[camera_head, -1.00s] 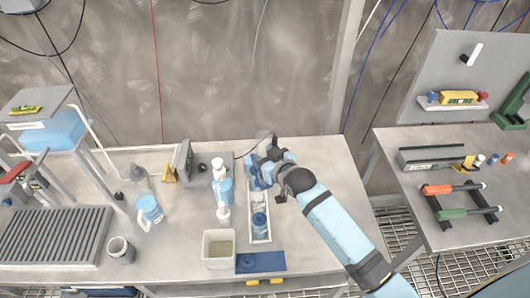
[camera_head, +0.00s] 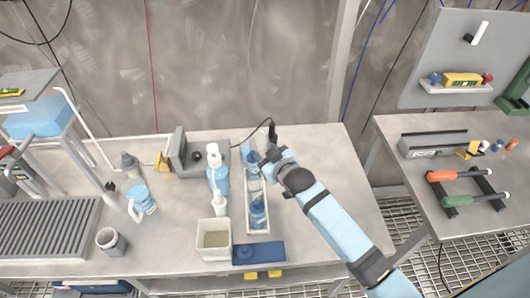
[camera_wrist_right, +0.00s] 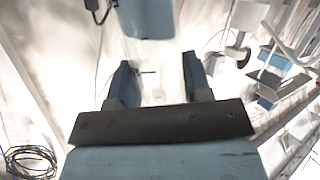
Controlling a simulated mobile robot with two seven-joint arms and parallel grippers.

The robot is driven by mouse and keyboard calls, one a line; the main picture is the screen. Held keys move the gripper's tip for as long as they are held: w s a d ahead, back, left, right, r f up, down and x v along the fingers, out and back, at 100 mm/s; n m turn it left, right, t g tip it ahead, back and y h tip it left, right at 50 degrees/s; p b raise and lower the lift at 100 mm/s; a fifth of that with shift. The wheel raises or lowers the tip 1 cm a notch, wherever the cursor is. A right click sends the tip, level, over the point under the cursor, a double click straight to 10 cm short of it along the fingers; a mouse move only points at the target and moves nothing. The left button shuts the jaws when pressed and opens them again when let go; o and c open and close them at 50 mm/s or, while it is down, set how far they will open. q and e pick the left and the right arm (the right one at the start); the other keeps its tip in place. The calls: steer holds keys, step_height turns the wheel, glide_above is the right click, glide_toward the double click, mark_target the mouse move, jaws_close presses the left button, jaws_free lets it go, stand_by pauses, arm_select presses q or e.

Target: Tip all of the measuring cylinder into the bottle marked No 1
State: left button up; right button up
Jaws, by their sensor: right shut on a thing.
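My right gripper (camera_head: 257,163) is above the far end of a narrow white tray (camera_head: 257,231) in the head view. In the right wrist view its two dark blue fingers (camera_wrist_right: 161,82) are closed on a pale, see-through thing, apparently the measuring cylinder (camera_wrist_right: 168,72). A wide blue shape (camera_wrist_right: 146,14) lies beyond the fingertips. A blue bottle (camera_head: 258,213) stands in the near part of the tray, apart from the gripper. A blue bottle with a white top (camera_head: 217,176) stands left of the tray. I cannot read any label, so I cannot tell which is No 1. My left gripper is out of view.
A small white bottle (camera_head: 220,206), a square white tub (camera_head: 214,240) and a blue block (camera_head: 259,252) crowd the tray.

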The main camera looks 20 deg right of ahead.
steer(key=shift+w+d+f+b, duration=0.1)
steer(key=shift+w+f+b, duration=0.05)
steer(key=shift+f+b, duration=0.2)
steer(key=shift+w+d+f+b, duration=0.1)
steer(key=shift+w+f+b, duration=0.1)
steer(key=shift+f, duration=0.25)
steer(key=shift+s+d+f+n+h+b, duration=0.1)
steer(key=shift+d+f+n+h+b, duration=0.15)
steer(key=shift+f+n+b, duration=0.5)
steer(key=f+b, duration=0.2)
steer(key=b, duration=0.1)
steer(key=shift+d+f, duration=0.1)
steer(key=shift+d, duration=0.2)
steer(key=shift+r, duration=0.25)
steer(key=shift+w+d+f+n+t+h+b, duration=0.1)
steer(key=shift+d+f+n+t+h+b, duration=0.15)
steer(key=shift+f, duration=0.2)
steer(key=shift+w+d+f+n+h+b, duration=0.15)
steer(key=shift+f+n+b, duration=0.1)
steer(key=shift+f+n, duration=0.15)
steer(key=shift+s+d+f+n+t+h+b, duration=0.1)
steer(key=shift+d+f+n+t+h+b, duration=0.15)
steer(key=shift+f, duration=0.2)
steer(key=shift+d+f+n, duration=0.1)
steer(key=shift+n, duration=0.15)
steer(key=shift+w+d+f+n+b, duration=0.15)
steer(key=shift+d+f+n+b, duration=0.15)
steer(key=shift+n, duration=0.2)
steer(key=shift+d+r+n+h, duration=0.1)
steer(key=shift+n+h, duration=0.2)
